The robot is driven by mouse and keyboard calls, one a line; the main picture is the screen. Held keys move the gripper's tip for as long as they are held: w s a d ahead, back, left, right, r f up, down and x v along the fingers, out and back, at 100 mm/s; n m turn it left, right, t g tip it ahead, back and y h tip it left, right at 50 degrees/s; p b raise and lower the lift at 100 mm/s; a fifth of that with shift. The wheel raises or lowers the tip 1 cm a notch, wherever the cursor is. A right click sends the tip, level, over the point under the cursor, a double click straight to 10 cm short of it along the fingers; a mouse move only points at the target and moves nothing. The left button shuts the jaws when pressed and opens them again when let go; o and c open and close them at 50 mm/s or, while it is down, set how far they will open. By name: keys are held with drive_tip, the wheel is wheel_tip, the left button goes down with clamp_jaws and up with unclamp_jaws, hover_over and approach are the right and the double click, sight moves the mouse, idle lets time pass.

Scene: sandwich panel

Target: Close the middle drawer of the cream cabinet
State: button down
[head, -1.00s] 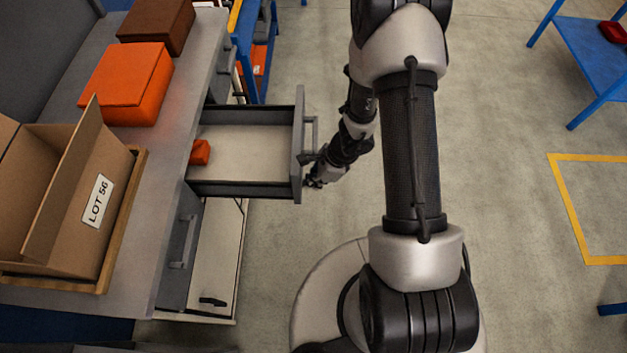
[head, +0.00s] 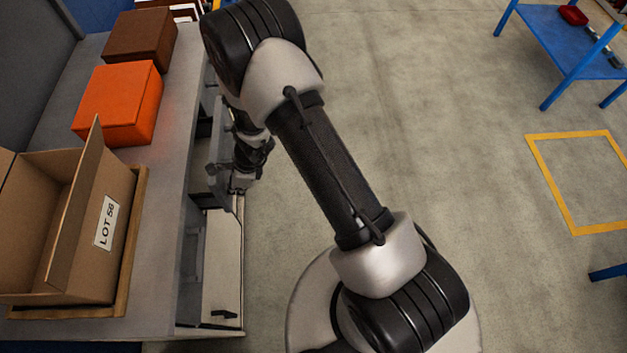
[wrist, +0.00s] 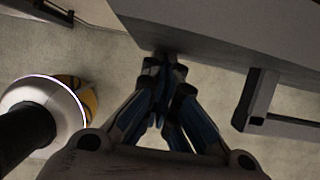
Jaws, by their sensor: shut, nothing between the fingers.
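The cream cabinet (head: 224,262) stands under the grey worktop at left in the head view. Its drawer is slid most of the way in, with its grey front (head: 216,160) still standing a little out from the cabinet. My gripper (head: 238,187) is at the outer face of that front, partly hidden by my own arm. In the wrist view my gripper (wrist: 166,62) is shut and empty, its fingertips at the lower edge of the grey drawer front (wrist: 225,30). They look to be touching it. The drawer's bar handle (wrist: 258,100) is right of the fingers. The drawer's inside is mostly hidden.
On the worktop (head: 160,235) are an open cardboard box (head: 80,225) marked LOT 56, an orange box (head: 118,103) and a brown box (head: 140,40). The floor to the right is clear up to a blue table (head: 570,50) and a yellow floor marking (head: 553,185).

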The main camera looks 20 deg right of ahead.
drive_tip(key=a+p, duration=0.1)
drive_tip(key=a, duration=0.1)
drive_tip(key=w+a+p, duration=0.1)
drive_tip(key=a, duration=0.2)
drive_tip(key=w+a+p, duration=0.1)
drive_tip(key=a, duration=0.1)
drive_tip(key=shift+w+a, duration=0.25)
drive_tip(key=shift+a, duration=0.1)
